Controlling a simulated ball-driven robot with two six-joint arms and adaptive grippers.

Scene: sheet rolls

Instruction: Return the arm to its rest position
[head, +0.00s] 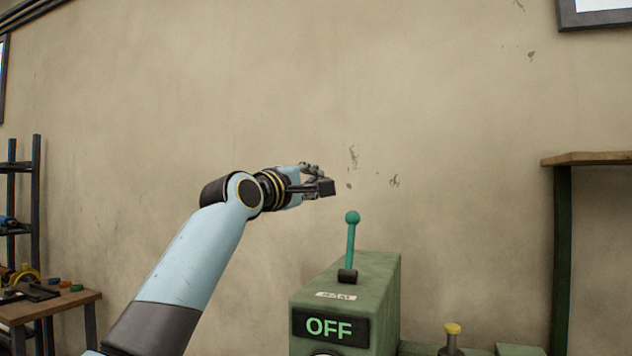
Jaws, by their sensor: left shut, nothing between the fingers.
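My left arm comes up from the lower left, with its light blue forearm raised. My left gripper (322,187) is shut and empty, in front of the tan wall. In the picture it is above and a little left of the teal lever (351,245), apart from its round knob. The lever stands nearly upright on a green machine box (376,290), whose front display (330,327) reads OFF in green letters. My right gripper is not in the picture.
A yellow-capped post (452,340) stands low, right of the box. A wooden-topped table (590,159) is at the right edge. A wooden bench (50,308) with small items and a dark shelf rack (38,190) are at the left. The space above the box is clear.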

